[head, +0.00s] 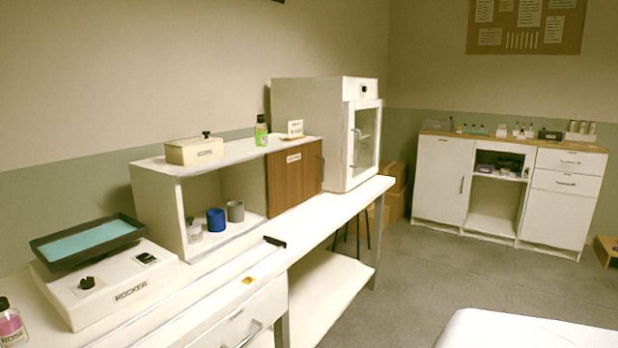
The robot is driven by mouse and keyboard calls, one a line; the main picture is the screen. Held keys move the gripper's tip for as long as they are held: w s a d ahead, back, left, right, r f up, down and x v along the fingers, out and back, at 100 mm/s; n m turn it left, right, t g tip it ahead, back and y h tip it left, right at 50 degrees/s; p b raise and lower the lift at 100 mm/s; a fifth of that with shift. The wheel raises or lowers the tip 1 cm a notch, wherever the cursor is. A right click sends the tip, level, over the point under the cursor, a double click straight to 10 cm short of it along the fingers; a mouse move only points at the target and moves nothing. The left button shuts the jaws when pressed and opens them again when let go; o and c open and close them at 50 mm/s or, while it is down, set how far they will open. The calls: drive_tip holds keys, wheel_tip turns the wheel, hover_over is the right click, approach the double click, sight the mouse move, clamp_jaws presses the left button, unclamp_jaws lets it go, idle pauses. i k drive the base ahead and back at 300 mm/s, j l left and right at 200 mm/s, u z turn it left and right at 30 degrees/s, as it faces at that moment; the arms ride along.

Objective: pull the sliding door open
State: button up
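The sliding door (293,181) is a brown wood panel with a small label, on the front of a low white cabinet (158,208) on the bench. It covers the right half of the cabinet front and hides what is behind it. The left half is open and shows a blue cup (216,219), a grey cup (235,211) and a small clear jar (194,232). My gripper is not in view.
Left is a rocker machine (110,295); right, a white glass-fronted oven (310,110). A black bar (275,241) lies on the bench before the door. The floor (420,270) beyond is clear.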

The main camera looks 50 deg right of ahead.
sight(295, 175)
drive_tip(key=z, duration=1.55)
drive_tip(key=i+l, duration=0.25)
drive_tip(key=i, duration=0.2)
drive_tip(key=i+l, duration=0.3)
drive_tip(key=i, duration=0.15)
drive_tip(key=i+l, duration=0.25)
drive_tip(key=i, duration=0.2)
drive_tip(key=i+l, duration=0.25)
drive_tip(key=i, duration=0.15)
drive_tip(key=i+l, duration=0.25)
drive_tip(key=i, duration=0.2)
drive_tip(key=i+l, duration=0.3)
drive_tip(key=i, duration=0.15)
drive_tip(key=z, duration=0.05)
